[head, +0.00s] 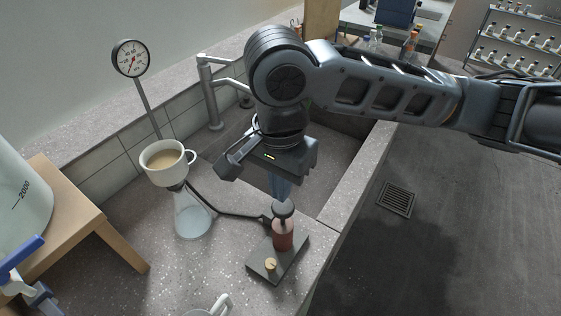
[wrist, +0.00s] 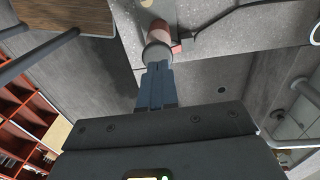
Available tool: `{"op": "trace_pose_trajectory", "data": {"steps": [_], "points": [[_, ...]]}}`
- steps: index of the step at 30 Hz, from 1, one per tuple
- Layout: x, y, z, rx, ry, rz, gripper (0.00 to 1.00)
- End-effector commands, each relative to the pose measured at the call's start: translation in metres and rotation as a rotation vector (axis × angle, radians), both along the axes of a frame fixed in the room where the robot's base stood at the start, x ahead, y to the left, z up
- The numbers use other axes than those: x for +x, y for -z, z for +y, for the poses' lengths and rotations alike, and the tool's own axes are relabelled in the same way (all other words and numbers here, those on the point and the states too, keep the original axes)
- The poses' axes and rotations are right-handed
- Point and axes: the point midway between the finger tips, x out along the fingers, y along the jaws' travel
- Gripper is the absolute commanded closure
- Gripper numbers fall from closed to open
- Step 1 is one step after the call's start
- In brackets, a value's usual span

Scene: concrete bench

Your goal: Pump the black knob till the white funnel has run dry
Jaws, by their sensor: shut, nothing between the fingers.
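The black knob (head: 283,210) tops a red pump cylinder (head: 283,236) on a dark base plate (head: 290,258). My gripper (head: 282,198) points down with its fingers shut together and empty, its tips right at the knob's top; I cannot tell whether they touch. In the wrist view the shut fingertips (wrist: 157,66) overlap the edge of the knob (wrist: 157,48). The white funnel (head: 165,170) holds tan, cloudy liquid and sits on a clear conical flask (head: 192,215) with pale liquid in it. A black hose (head: 225,211) runs from the flask to the pump.
A round dial gauge (head: 131,58) on a thin stem stands behind the funnel. A sink (head: 340,160) with a grey tap (head: 210,95) lies behind the pump. A wooden stand (head: 75,220) with a large vessel (head: 22,190) is at left. A clear jug (head: 208,307) stands at the front edge.

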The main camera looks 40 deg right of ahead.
Motion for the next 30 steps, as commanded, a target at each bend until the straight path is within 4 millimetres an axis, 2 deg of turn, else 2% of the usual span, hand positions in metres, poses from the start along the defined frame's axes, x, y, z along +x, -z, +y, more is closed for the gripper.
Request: {"op": "trace_pose_trajectory", "data": {"steps": [6,20,30], "points": [[-0.001,0.019,0.0,0.0,0.001,0.001,1.0],[0.0,0.025,0.0,0.0,0.001,0.0,1.0],[-0.001,0.065,0.0,0.002,0.002,0.002,1.0]]}}
